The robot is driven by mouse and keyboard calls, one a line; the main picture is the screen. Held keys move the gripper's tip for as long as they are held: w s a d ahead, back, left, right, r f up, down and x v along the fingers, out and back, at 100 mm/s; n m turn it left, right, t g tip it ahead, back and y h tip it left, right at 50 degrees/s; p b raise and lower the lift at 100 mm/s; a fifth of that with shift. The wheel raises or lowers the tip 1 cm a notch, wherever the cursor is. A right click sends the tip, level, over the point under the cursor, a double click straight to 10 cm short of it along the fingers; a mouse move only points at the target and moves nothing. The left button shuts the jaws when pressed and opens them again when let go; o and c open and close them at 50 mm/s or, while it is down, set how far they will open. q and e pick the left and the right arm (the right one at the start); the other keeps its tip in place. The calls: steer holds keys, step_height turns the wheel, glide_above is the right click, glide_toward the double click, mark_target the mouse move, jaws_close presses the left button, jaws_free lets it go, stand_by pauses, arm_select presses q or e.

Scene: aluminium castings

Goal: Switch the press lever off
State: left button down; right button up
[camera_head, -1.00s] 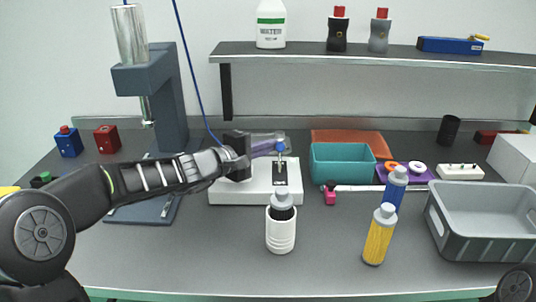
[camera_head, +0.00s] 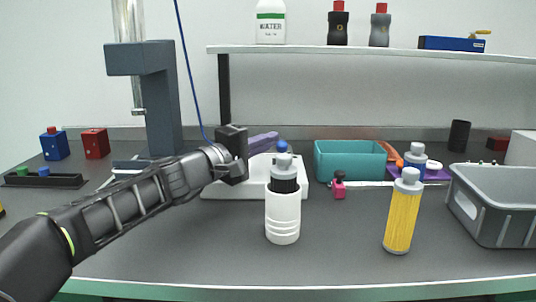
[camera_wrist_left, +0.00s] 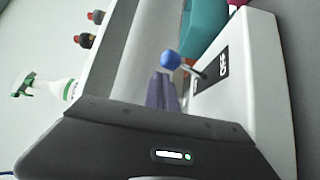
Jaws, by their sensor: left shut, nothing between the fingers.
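The press lever has a blue ball knob (camera_head: 282,146) on a thin metal rod and stands on a white box (camera_head: 225,190). In the head view a white bottle with a grey cap hides the rod. In the left wrist view the knob (camera_wrist_left: 171,60) and rod rise from a black plate (camera_wrist_left: 211,75) whose lettering I cannot read surely. My left gripper (camera_head: 270,138) has purple fingers, shut and empty, just left of the knob. In the wrist view the fingertips (camera_wrist_left: 161,78) are just below the knob; I cannot tell whether they touch. My right gripper is out of view.
The white bottle (camera_head: 283,216) stands in front of the box, and a yellow bottle (camera_head: 399,217) is to its right. A teal bin (camera_head: 349,161) and a grey crate (camera_head: 500,225) are at right. The blue-grey press column (camera_head: 163,100) rises at left.

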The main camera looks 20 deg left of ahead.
arm_select(q)
steer(key=shift+v, duration=3.75)
steer(key=shift+s+a, duration=0.1)
